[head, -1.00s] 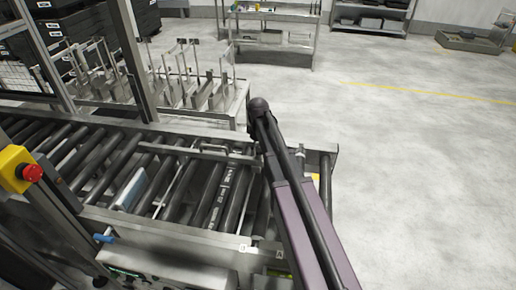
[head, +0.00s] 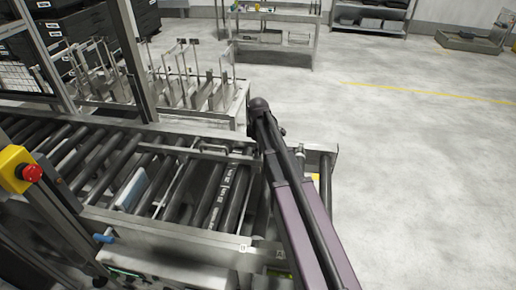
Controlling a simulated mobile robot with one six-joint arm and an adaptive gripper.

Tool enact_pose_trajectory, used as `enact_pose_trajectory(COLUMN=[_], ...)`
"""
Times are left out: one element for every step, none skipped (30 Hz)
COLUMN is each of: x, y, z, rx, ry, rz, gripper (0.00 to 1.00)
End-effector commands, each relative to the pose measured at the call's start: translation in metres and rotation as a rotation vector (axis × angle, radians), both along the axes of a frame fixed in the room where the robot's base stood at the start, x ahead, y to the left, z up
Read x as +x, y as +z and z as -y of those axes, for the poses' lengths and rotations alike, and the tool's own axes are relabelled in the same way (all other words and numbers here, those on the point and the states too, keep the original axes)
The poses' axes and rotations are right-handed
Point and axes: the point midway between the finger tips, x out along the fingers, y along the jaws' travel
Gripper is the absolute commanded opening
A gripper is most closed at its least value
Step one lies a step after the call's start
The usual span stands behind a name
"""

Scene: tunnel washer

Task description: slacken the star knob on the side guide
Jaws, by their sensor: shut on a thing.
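My arm (head: 300,215) reaches from the bottom right across the end of the roller conveyor (head: 150,218). Its dark rounded joint (head: 261,106) is near the conveyor's far edge. My gripper is not visible; I cannot tell whether the arm hides it or it is out of frame. I cannot make out the star knob. A metal rail with a raised loop handle (head: 213,147) lies along the far side of the rollers; whether it is the side guide is unclear. A small metal post (head: 300,158) stands just right of my arm.
A yellow box with a red emergency button (head: 32,173) is at the left. A blue handle (head: 103,238) projects at the conveyor's near side. A metal rack cart (head: 195,95) stands behind the conveyor. The floor (head: 420,170) at the right is clear.

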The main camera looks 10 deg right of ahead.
Motion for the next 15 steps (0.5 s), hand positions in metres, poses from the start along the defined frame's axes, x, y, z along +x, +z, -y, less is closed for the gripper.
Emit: enact_pose_trajectory(x=[-0.0006, -0.0007, -0.0007, -0.0007, -0.0007, -0.0006, -0.0006, -0.0006, -0.0005, -0.0004, -0.0004, -0.0003, -0.0003, -0.0002, -0.0002], y=[-0.0003, -0.0003, -0.0003, -0.0003, -0.0003, -0.0003, -0.0003, -0.0003, -0.0002, -0.0002, -0.0002, -0.0002, -0.0002, -0.0001, -0.0001], z=[0.0003, 0.0004, 0.0004, 0.0004, 0.0004, 0.0004, 0.0004, 0.0004, 0.0004, 0.0004, 0.0004, 0.0003, 0.0003, 0.0003, 0.0003], rx=[-0.001, -0.001, -0.001, -0.001, -0.002, -0.001, -0.001, -0.001, -0.001, -0.001, -0.001, -0.001, -0.001, -0.001, -0.001], ry=[-0.001, -0.001, -0.001, -0.001, -0.002, -0.002, -0.002, -0.002, -0.002, -0.002, -0.002, -0.002, -0.002, -0.002, -0.002], rz=[-0.001, -0.001, -0.001, -0.001, -0.002, -0.001, -0.001, -0.001, 0.000, 0.000, 0.000, 0.000, 0.000, 0.000, 0.000], gripper=[0.19, 0.19, 0.19, 0.19, 0.76, 0.88, 0.96, 1.00, 1.00, 1.00, 1.00, 1.00, 1.00, 1.00, 1.00])
